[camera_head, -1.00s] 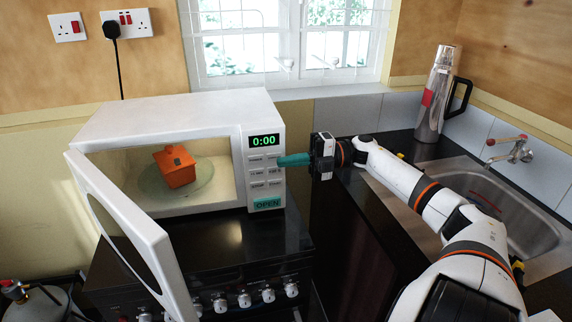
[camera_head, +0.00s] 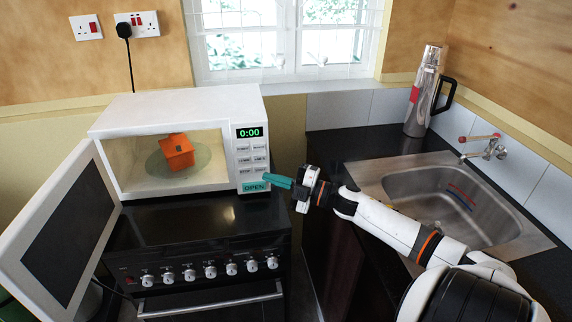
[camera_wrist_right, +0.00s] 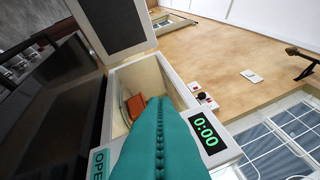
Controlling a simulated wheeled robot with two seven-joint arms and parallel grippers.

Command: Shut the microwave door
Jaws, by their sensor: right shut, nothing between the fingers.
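The white microwave (camera_head: 180,108) stands on the black cooker. Its door (camera_head: 62,232) is wide open, swung out to the left on its left hinge. An orange block-like object (camera_head: 177,152) sits inside on the round glass plate (camera_head: 205,158). My right gripper (camera_head: 268,180), with teal fingers, is shut and empty, just right of the teal OPEN button (camera_head: 254,187); I cannot tell whether it touches. In the right wrist view the shut fingers (camera_wrist_right: 158,135) point toward the microwave front, with the open door (camera_wrist_right: 112,25) beyond. My left gripper is not in view.
The cooker (camera_head: 200,225) has a row of knobs along its front. To the right are a dark counter (camera_head: 335,142), a steel sink (camera_head: 440,195), a tap (camera_head: 485,148) and a flask (camera_head: 422,95). The space in front of the microwave opening is clear.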

